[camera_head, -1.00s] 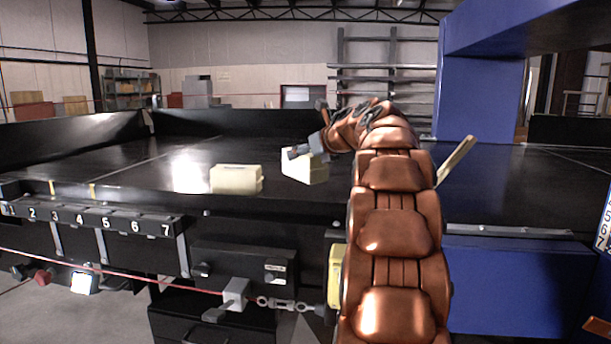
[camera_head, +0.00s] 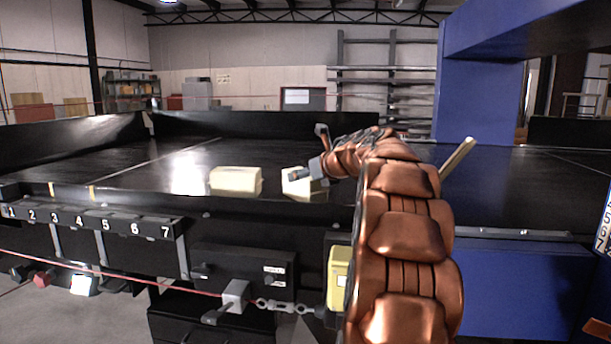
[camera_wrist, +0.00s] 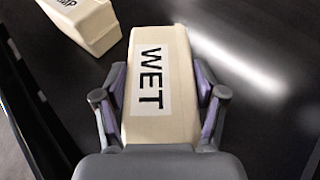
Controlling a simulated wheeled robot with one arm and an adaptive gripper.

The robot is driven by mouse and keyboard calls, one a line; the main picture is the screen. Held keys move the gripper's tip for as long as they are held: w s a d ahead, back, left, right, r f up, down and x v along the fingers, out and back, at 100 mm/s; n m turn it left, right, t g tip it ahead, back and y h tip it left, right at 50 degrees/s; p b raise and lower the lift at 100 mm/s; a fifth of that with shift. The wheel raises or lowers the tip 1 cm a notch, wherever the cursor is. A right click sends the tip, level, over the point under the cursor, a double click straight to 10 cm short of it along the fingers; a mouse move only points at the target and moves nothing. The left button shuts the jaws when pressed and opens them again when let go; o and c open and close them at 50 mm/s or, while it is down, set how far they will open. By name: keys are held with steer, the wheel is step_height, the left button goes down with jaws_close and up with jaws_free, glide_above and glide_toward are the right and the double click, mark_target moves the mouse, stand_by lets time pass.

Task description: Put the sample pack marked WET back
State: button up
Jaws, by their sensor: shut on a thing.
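The cream sample pack marked WET (camera_wrist: 160,85) lies between the two fingers of my gripper (camera_wrist: 160,105), which is shut on its sides. Its black-on-white label faces the wrist camera. In the head view the pack (camera_head: 296,188) is near the front edge of the black conveyor (camera_head: 130,172), partly hidden by my gripper (camera_head: 308,172). It is at or just above the belt; I cannot tell if it touches.
A second cream pack (camera_head: 235,181) lies on the belt to the left, apart from the held one; its label is partly cut off in the wrist view (camera_wrist: 88,22). A numbered rail (camera_head: 90,220) runs along the front left. A blue housing (camera_head: 480,100) stands at right.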

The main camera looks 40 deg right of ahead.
steer(key=shift+f, duration=0.15)
steer(key=o, duration=1.7)
steer(key=shift+r, duration=0.25)
steer(key=shift+s, duration=0.3)
steer(key=b+v, duration=0.2)
steer(key=v, duration=0.9)
steer(key=shift+s+a+r, duration=0.1)
steer(key=shift+s+r, duration=0.05)
